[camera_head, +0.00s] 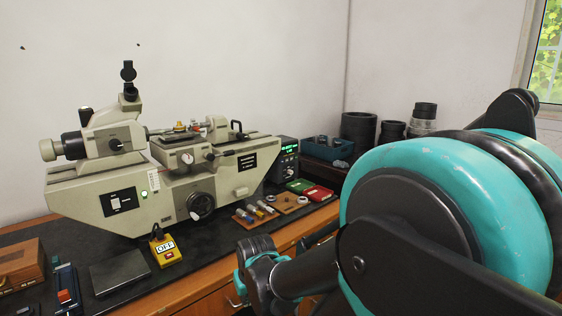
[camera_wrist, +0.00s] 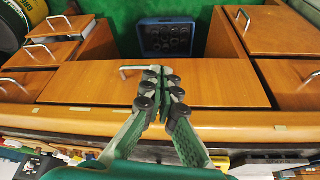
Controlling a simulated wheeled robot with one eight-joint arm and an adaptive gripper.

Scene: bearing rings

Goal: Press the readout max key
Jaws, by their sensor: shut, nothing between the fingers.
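The readout (camera_head: 284,158) is a dark box with a lit green display. In the head view it stands on the bench at the right end of the large beige measuring machine (camera_head: 160,180). Its keys are too small to tell apart, so I cannot pick out the max key. My gripper (camera_wrist: 161,76) shows in the wrist view, its two dark-padded fingers shut with nothing between them. It is over the front of the wooden drawers, away from the readout.
My arm fills the right of the head view and hides part of the bench. Small parts, a green box (camera_head: 299,186) and a red box (camera_head: 319,193) lie before the readout. A blue crate (camera_wrist: 145,45) sits between drawers.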

